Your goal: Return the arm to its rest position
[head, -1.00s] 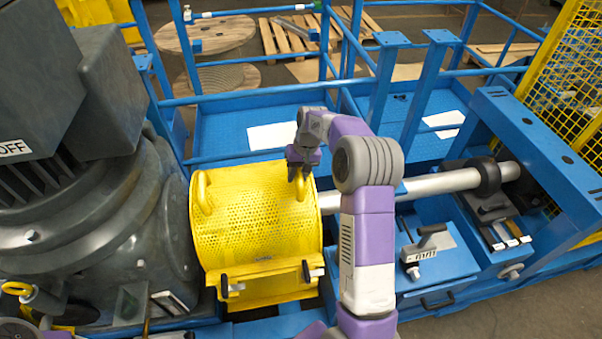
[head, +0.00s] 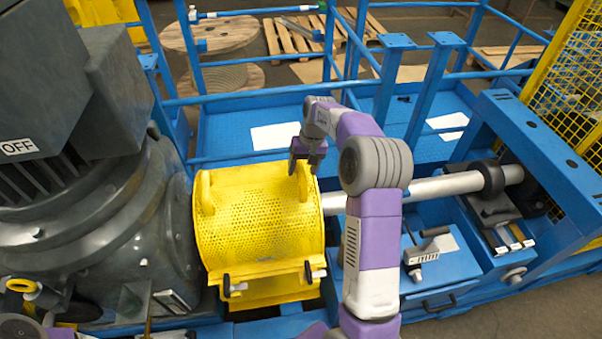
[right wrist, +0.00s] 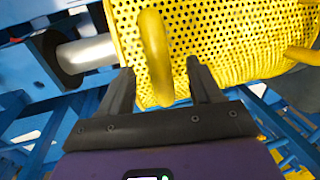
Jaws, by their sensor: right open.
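My right gripper (head: 303,170) is open at the upper right of the yellow perforated guard (head: 262,225) in the head view. The guard sits over the shaft beside the big grey motor. In the right wrist view my two dark fingers (right wrist: 160,72) are spread, with one yellow guard handle (right wrist: 152,45) between them. Neither finger visibly grips it; a gap shows on both sides. My right arm (head: 372,230) reaches up from the bottom of the head view and bends left at the elbow. My left gripper is not in view.
The grey motor (head: 95,240) fills the left side. A silver shaft (head: 440,188) runs right from the guard. Blue rails and posts (head: 388,85) stand behind. A small vise-like tool (head: 420,252) stands on the blue deck to the right of my arm.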

